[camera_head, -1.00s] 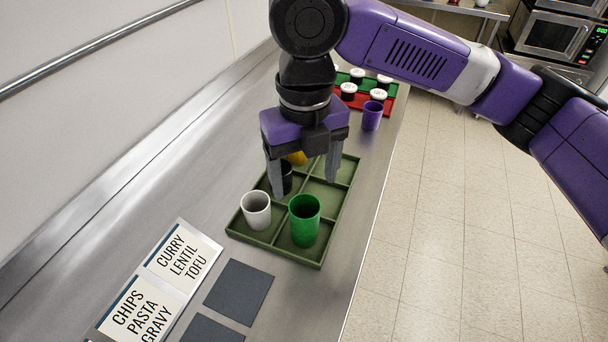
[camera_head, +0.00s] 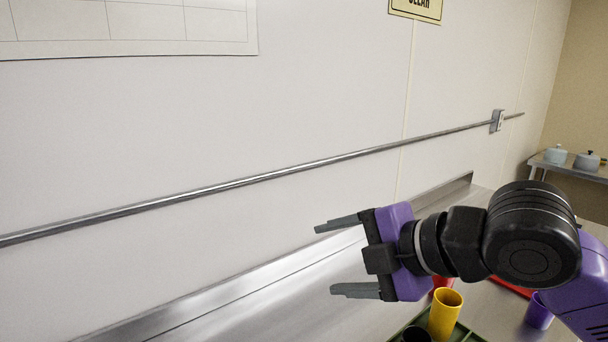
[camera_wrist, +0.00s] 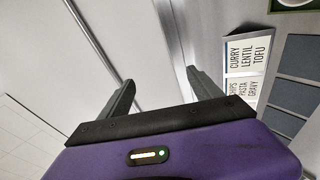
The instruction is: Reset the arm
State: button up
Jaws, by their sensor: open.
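My gripper (camera_head: 338,257) is open and empty in the head view, its two grey fingers pointing left toward the wall above the steel counter (camera_head: 270,300). My purple and black arm reaches in from the right. In the wrist view, my gripper (camera_wrist: 160,95) also shows spread fingers with nothing between them. Below the arm in the head view are a yellow cup (camera_head: 444,312), a black cup (camera_head: 415,334) and a green divided tray (camera_head: 470,338), mostly cut off by the picture edge.
A purple cup (camera_head: 539,312) stands right of the tray. A metal rail (camera_head: 250,180) runs along the wall. A menu card (camera_wrist: 249,62) and dark square pads (camera_wrist: 300,57) lie on the counter. Pots stand on a far shelf (camera_head: 570,170). The counter left of the cups is clear.

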notch_tip(320, 180, up, 10)
jog(key=m+t+y, duration=0.5)
jog(key=m+t, duration=0.2)
jog(key=m, duration=0.2)
jog(key=s+d+f+m+t+h, duration=0.45)
jog(key=d+m+t+h, duration=0.45)
jog(key=m, duration=0.6)
jog(key=s+d+f+m+g+h, duration=0.1)
jog(key=s+d+f+m+h, duration=0.25)
jog(key=s+f, duration=0.3)
jog(key=s+d+f+m+g+h, duration=0.2)
jog(key=s+f+h, duration=0.2)
jog(key=s+f, duration=0.3)
jog(key=s+f+n+g+y, duration=0.1)
jog(key=s+f+n+g, duration=0.1)
jog(key=s+f, duration=0.6)
jog(key=s+f+n+g+y, duration=0.2)
jog(key=s+f+g, duration=0.2)
jog(key=s+f, duration=0.4)
jog(key=s, duration=0.5)
jog(key=shift+d, duration=0.15)
